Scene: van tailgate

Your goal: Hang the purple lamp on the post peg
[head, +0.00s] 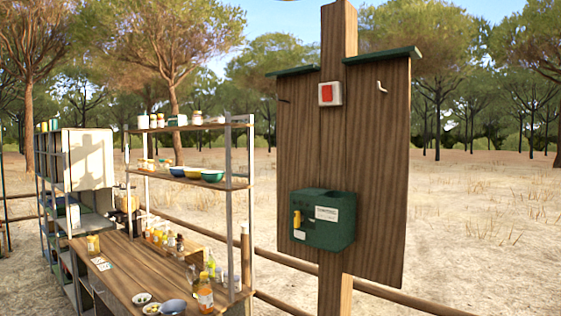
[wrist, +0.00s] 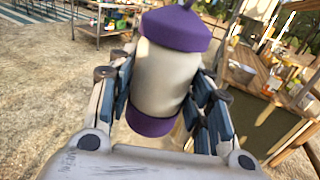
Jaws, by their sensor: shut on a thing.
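The purple lamp (wrist: 166,72) has a cream body between a purple cap and a purple base. It fills the middle of the wrist view, slightly tilted. My gripper (wrist: 163,92) is shut on its body, with one blue-padded finger on each side. A wooden post (head: 338,150) with wide boards stands right of centre in the head view. A small pale hooked peg (head: 382,87) sticks out at its upper right. A small dark peg (head: 284,100) shows on the left board. The lamp and gripper are not seen in the head view.
A red-and-white switch box (head: 330,94) and a green box (head: 323,220) are fixed to the post boards. A wooden counter (head: 125,268) with bottles and bowls and a shelf rack (head: 190,184) stand to the left. A low wooden rail (head: 430,302) runs behind the post.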

